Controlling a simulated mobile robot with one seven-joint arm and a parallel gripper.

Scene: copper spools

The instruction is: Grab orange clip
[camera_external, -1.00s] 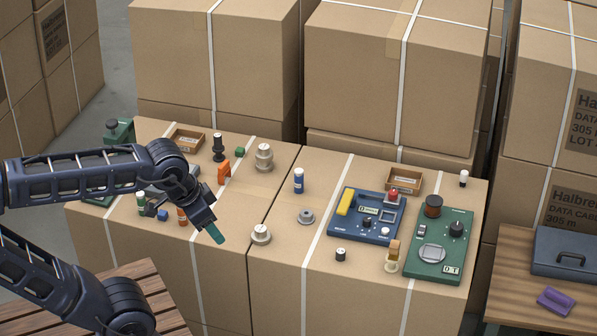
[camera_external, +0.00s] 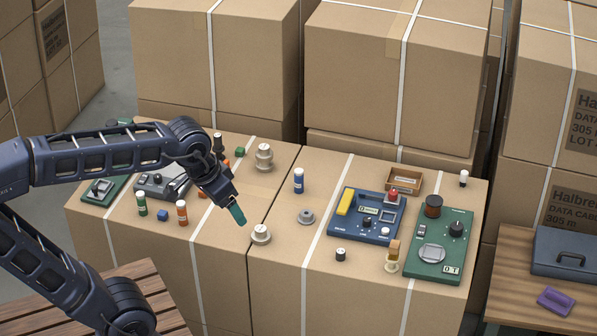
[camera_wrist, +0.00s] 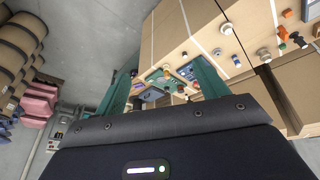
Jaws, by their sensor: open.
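My gripper (camera_external: 238,214) has teal fingers and hangs over the left carton top, left of the short pale spool. In the wrist view my gripper (camera_wrist: 163,82) shows its two fingers wide apart, with nothing between them. In the wrist view a small orange shape (camera_wrist: 282,34), likely the clip, lies at upper right, well outside the fingers.
A short spool (camera_external: 261,234) and a taller spool (camera_external: 264,157) stand right of my gripper. A black plunger (camera_external: 218,145), orange-bodied bottle (camera_external: 182,213) and green bottle (camera_external: 142,204) stand around it. A blue device (camera_external: 352,228) and green device (camera_external: 452,252) occupy the right carton.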

